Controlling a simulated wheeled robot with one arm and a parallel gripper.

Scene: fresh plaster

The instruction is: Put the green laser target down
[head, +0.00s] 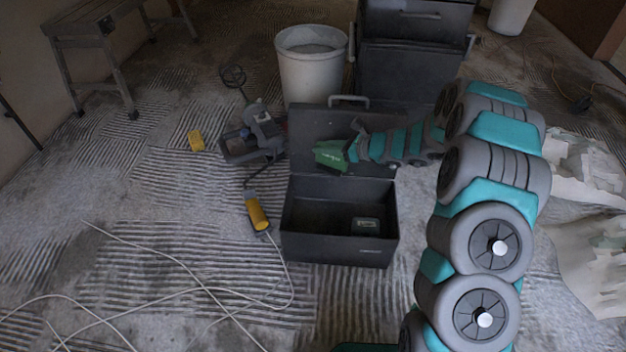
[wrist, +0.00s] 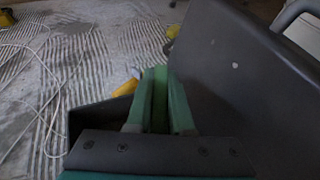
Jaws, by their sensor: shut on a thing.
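The green laser target (head: 330,154) is a small green plate, held at the end of my arm in front of the raised lid of an open dark toolbox (head: 338,252). My gripper (head: 350,149) is shut on it, above the back of the toolbox's open compartment. In the wrist view the green target (wrist: 158,98) stands edge-on between the green fingers, and my gripper (wrist: 157,112) partly hides it. The dark lid (wrist: 240,85) fills the right side there.
A grey tray with a tool (head: 262,135), a yellow block (head: 196,141) and a white bucket (head: 312,72) stand behind.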

